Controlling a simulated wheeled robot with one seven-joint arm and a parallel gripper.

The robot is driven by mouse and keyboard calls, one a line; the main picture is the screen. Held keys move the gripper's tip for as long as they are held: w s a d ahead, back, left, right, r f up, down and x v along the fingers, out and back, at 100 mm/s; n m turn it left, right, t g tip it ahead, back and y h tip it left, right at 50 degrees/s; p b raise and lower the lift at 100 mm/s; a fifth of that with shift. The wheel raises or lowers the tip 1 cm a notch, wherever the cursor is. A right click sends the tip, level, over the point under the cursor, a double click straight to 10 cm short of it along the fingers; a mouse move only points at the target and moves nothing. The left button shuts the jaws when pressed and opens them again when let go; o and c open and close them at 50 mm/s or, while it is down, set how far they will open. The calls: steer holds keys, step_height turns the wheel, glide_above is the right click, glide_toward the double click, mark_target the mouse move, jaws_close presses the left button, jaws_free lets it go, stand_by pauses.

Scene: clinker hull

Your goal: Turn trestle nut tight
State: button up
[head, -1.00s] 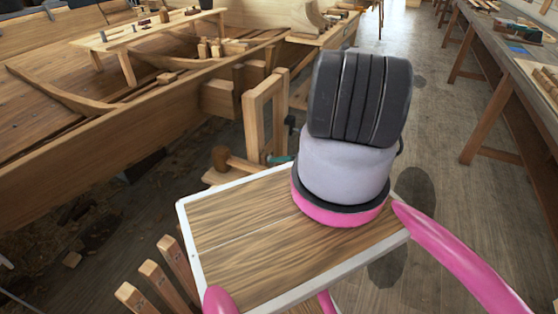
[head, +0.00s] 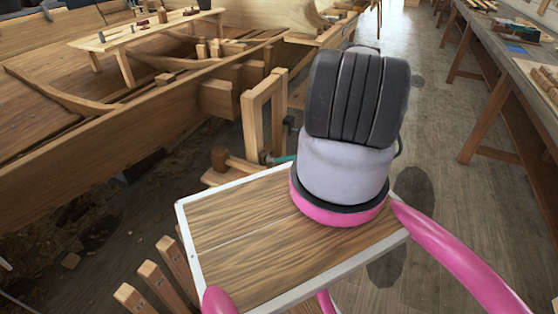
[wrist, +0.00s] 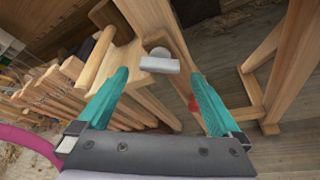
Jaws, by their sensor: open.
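A pale grey metal nut with a flat bar-like front (wrist: 160,65) sits on the wooden trestle in the wrist view. The trestle (head: 250,125) stands beside the hull in the head view; I cannot make out the nut there. My gripper (wrist: 160,77) is open, its teal fingers apart on the left and right of the nut. Nothing is held, and I cannot tell whether either finger touches the nut. In the head view only a little teal of my gripper (head: 279,159) shows; my arm hides the rest.
A wooden mallet (head: 232,160) lies on the trestle's low ledge, left of the nut in the wrist view (wrist: 95,58). The planked hull (head: 100,140) fills the left. A long workbench (head: 500,80) stands right, with clear floor (head: 425,120) between.

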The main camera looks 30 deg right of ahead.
steer(key=v, duration=0.8)
steer(key=w+r+n+g, duration=0.3)
steer(key=w+r+n, duration=0.2)
steer(key=r, duration=0.7)
steer(key=w+a+r+n+g+h, duration=0.1)
steer(key=a+r+n, duration=0.2)
steer(key=r, duration=0.7)
steer(key=a+r+n+g+h, duration=0.15)
steer(key=a+r+n, duration=0.25)
steer(key=r, duration=0.6)
steer(key=w+a+r+n+g, duration=0.1)
steer(key=a+r+n+g, duration=0.15)
steer(key=r, duration=0.65)
steer(key=s+a+r+n+t+h, duration=0.15)
steer(key=s+a+r+n, duration=0.35)
steer(key=r, duration=0.5)
steer(key=s+a+r+n+t+h, duration=0.2)
steer(key=s+a+r+n, duration=0.2)
steer(key=s+r, duration=0.3)
steer(key=s+a+r+n+t+h, duration=0.2)
steer(key=s+a+r+n, duration=0.3)
steer(key=s, duration=0.9)
step_height(320, 180, up, 3)
steer(key=shift+s+a+r+h, duration=0.15)
steer(key=shift+s+a+h, duration=0.2)
steer(key=shift+a, duration=0.45)
